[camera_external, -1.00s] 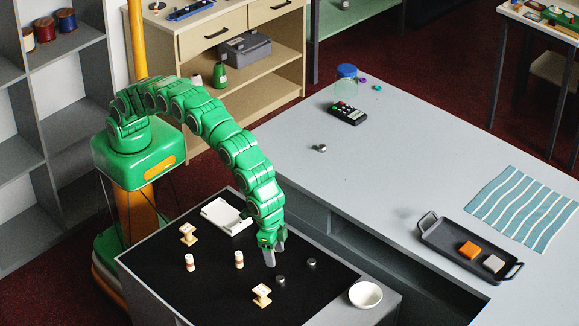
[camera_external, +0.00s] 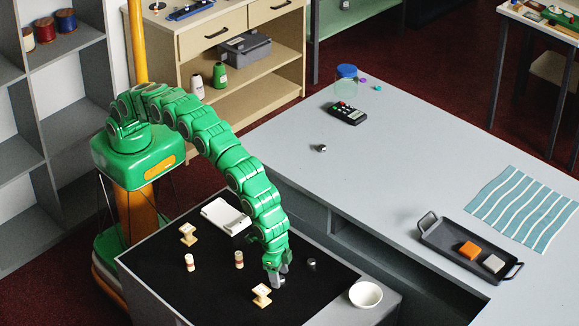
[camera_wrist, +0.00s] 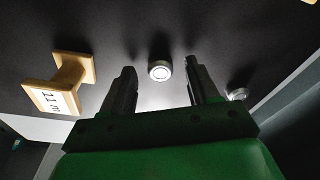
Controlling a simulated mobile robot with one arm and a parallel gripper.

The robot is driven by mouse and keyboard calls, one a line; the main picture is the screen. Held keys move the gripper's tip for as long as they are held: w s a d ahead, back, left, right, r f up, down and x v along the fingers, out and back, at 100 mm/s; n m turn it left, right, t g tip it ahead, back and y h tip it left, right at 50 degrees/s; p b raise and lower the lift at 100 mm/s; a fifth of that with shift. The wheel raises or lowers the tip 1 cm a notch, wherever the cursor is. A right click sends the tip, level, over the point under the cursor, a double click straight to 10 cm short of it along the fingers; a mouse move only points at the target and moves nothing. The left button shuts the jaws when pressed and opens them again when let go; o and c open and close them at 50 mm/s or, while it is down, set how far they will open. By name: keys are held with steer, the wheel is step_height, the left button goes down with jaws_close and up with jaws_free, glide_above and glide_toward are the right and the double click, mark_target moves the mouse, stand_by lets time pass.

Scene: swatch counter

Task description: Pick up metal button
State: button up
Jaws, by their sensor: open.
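A small round metal button (camera_wrist: 159,71) lies on the black mat, in line with the gap between my gripper's fingers in the wrist view (camera_wrist: 160,84). My gripper (camera_external: 277,281) is open and low over the mat, and nothing is held. In the external view the fingers mostly hide this button. A second metal button (camera_external: 311,264) lies on the mat to the right of the gripper. It also shows beyond the right finger in the wrist view (camera_wrist: 238,94). A similar metal piece (camera_external: 321,148) lies on the grey counter.
A wooden spool (camera_external: 262,295) stands on the mat just left of the gripper, labelled "11 m" in the wrist view (camera_wrist: 62,90). Two small striped spools, another wooden spool (camera_external: 188,234) and a white tray (camera_external: 222,214) are further left. A white bowl (camera_external: 365,295) stands at right.

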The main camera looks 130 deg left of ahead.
mark_target(281, 282)
steer(key=shift+f, duration=0.25)
jaws_close()
steer(key=shift+r, duration=0.2)
step_height(281, 282, up, 3)
steer(key=shift+r, duration=0.15)
steer(key=shift+s+r, duration=0.35)
steer(key=shift+s, duration=0.15)
steer(key=s+r, duration=0.8)
steer(key=s, duration=0.5)
steer(key=shift+a+r, duration=0.4)
steer(key=shift+a, duration=0.05)
